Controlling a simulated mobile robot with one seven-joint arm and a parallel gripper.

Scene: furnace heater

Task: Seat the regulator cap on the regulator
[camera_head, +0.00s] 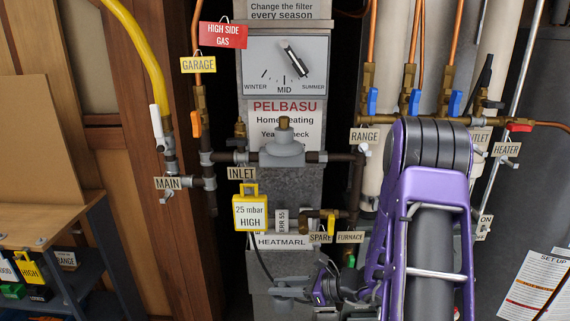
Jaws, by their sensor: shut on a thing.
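The regulator (283,152) is a grey round body in the horizontal pipe at the middle, under the white heater panel. A brass-coloured neck (284,133) with a small top piece stands upright on it. I cannot tell whether that top piece is a separate part. My purple arm comes up at the right and bends down to my gripper (291,291), low in the middle, well below the regulator and apart from it. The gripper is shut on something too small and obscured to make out. I cannot clearly identify the regulator cap in this view.
A yellow 25 mbar gauge (250,212) with a black hose hangs left below the regulator. Pipes with a spare valve (329,222) run below it. A yellow pipe (142,50) and shelf (40,235) stand left. Blue-handled valves (414,101) are at the right, behind my arm.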

